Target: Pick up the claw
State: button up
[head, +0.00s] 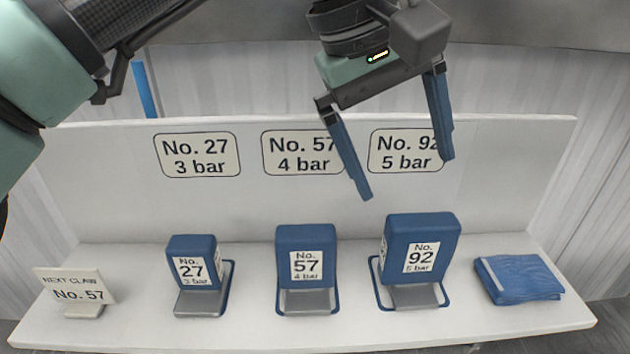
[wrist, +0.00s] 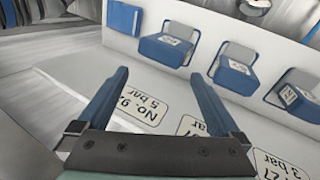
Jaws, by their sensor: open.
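Three blue claws stand in a row on grey feet on the white shelf: No. 27 (head: 192,250) at left, No. 57 (head: 306,243) in the middle, No. 92 (head: 422,242) at right. A small sign (head: 75,288) at the left end reads "NEXT CLAW No. 57". My gripper (head: 406,176) is open and empty, above the row and in front of the back panel, between No. 57 and No. 92 in the head view. In the wrist view its fingers are spread (wrist: 161,73), with claw No. 92 (wrist: 165,50), No. 57 (wrist: 237,78) and No. 27 (wrist: 290,99) beyond them.
The back panel (head: 500,190) carries labels for 27 at 3 bar, 57 at 4 bar and 92 at 5 bar; my fingers partly cover two labels. A folded blue cloth (head: 520,278) lies at the right end. Gaps of bare shelf separate the claws.

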aim_at(306, 235)
jog(key=a+m+y, duration=0.2)
jog(key=a+y, duration=0.2)
jog(key=a, duration=0.5)
jog(key=shift+g+y, duration=0.3)
jog(key=shift+g, duration=0.1)
jog(key=f, duration=0.4)
jog(key=s+f, duration=0.1)
jog(key=f, duration=0.1)
jog(key=shift+a+f, duration=0.2)
jog(key=shift+a, duration=0.15)
notch_tip(306, 235, down, 6)
jog(key=shift+w+d+r+p, duration=0.1)
jog(key=shift+w+r+p, duration=0.1)
jog(key=shift+p, duration=0.65)
jog(key=shift+c, duration=0.2)
jog(key=shift+r, duration=0.1)
grip_shut()
